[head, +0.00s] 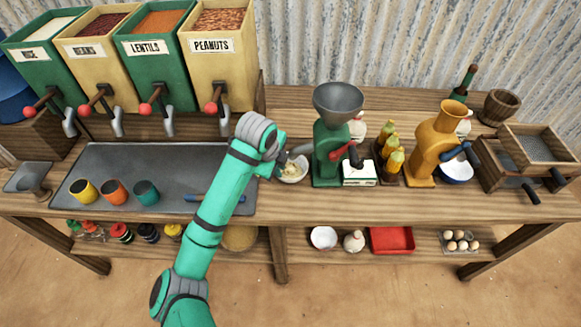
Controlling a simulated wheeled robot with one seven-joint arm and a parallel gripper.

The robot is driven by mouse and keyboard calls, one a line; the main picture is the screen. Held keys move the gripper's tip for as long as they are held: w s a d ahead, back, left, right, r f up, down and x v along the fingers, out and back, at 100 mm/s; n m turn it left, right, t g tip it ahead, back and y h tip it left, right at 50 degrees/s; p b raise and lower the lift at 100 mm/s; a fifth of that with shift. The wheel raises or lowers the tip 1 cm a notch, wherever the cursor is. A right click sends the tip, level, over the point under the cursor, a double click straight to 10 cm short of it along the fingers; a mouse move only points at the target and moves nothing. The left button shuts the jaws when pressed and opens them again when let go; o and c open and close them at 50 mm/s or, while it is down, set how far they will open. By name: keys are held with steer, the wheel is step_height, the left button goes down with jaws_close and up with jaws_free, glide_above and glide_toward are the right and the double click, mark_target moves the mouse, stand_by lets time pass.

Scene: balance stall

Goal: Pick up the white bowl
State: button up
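A white bowl (297,176) with pale yellow contents stands on the bench top, just left of the green grinder (327,150). My gripper (285,165) is at this bowl's left rim, small and partly hidden behind my green arm. I cannot tell whether its fingers are open or shut, or whether they touch the bowl. Another white bowl (323,238) sits on the lower shelf. A white bowl with a blue rim (457,175) stands under the orange grinder (430,145).
Several labelled dispensers (220,60) line the back left. A grey tray (105,165) holds yellow, orange and teal cups. A white box (358,173) and yellow bottles (392,160) crowd the bench right of the green grinder. A red tray (391,240) lies on the lower shelf.

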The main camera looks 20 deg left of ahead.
mark_target(283, 178)
steer(key=shift+w+d+f, duration=0.1)
steer(key=shift+d+f, duration=0.05)
steer(key=shift+f, duration=0.6)
steer(key=shift+w+d+f, duration=0.1)
steer(key=shift+d+f, duration=0.05)
steer(key=shift+f, duration=0.6)
steer(key=x, duration=0.5)
steer(key=shift+a+f, duration=0.1)
jaws_close()
steer(key=shift+w, duration=0.1)
